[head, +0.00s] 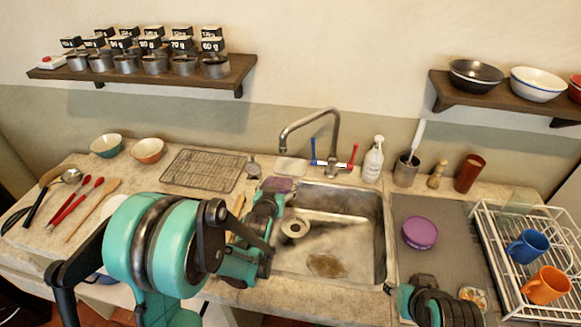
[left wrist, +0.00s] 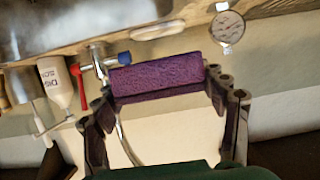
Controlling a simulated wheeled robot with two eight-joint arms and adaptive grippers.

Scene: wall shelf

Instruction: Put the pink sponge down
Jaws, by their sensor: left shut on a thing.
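The sponge (head: 277,185) is a purple-pink block at the back left corner of the sink. My left gripper (head: 276,193) is shut on it, and the sponge is held up between the fingertips. In the left wrist view the sponge (left wrist: 157,77) spans the two fingers (left wrist: 158,88), one at each end. A small pale dish (head: 291,167) lies on the counter behind the sink, just beyond the sponge. I cannot tell the exact gap beneath the sponge. My right gripper does not show; only part of my right arm is at the bottom right.
The steel sink (head: 335,215) has a tap (head: 335,128) with blue and red handles behind it. A soap bottle (head: 373,160) stands right of the tap. A wire rack (head: 203,170) and a dial gauge (head: 253,168) are at left. A purple round item (head: 420,232) lies right of the sink.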

